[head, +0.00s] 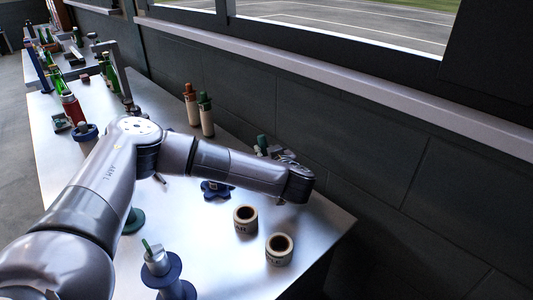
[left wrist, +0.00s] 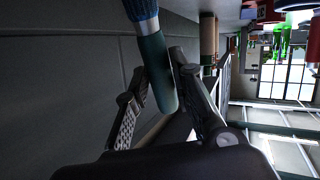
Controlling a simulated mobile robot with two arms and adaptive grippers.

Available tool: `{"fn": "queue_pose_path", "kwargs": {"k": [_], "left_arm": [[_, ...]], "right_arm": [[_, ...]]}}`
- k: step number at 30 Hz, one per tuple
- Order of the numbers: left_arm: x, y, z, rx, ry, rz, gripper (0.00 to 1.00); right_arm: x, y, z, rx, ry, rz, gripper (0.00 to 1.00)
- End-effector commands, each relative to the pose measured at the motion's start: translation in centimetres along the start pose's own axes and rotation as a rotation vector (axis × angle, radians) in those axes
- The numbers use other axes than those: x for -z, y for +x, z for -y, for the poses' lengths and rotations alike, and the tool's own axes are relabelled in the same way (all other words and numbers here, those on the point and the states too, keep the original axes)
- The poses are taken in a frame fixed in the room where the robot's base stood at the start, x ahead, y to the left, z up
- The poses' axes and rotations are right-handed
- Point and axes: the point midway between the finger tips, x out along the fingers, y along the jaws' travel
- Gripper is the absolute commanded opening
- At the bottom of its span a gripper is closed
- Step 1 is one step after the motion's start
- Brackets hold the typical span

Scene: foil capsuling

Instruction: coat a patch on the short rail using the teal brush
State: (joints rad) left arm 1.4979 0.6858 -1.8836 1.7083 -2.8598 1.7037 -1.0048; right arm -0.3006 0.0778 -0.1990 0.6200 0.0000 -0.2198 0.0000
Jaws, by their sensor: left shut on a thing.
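My left gripper (head: 283,160) is at the far edge of the table, close to the dark wall, at the end of the arm that crosses the head view. In the left wrist view, its two fingers (left wrist: 160,72) are shut on the teal handle of the brush (left wrist: 154,58). The handle is tilted, with a blue part at its top. In the head view only a small teal piece of the brush (head: 262,142) shows beside the gripper. I cannot pick out the short rail with certainty. My right gripper is out of view.
Two tape rolls (head: 279,249) stand at the table's near right. A dark blue knobbed piece (head: 216,188) is under the forearm. Two capped bottles (head: 207,117) stand by the wall. A blue spool-like stand (head: 170,277) is at the front. A red bottle (head: 72,106) stands at left.

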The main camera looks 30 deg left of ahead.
Motion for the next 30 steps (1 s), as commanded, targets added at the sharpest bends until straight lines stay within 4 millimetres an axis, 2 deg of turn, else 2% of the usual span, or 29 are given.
{"fn": "queue_pose_path", "kwargs": {"k": [11,30], "left_arm": [[0.0,-0.1,0.0,0.0,0.002,0.003,0.0],[4.7,-1.6,-0.7,0.001,0.001,0.001,0.0]], "right_arm": [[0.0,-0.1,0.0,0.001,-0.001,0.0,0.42],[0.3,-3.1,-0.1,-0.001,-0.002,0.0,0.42]]}}
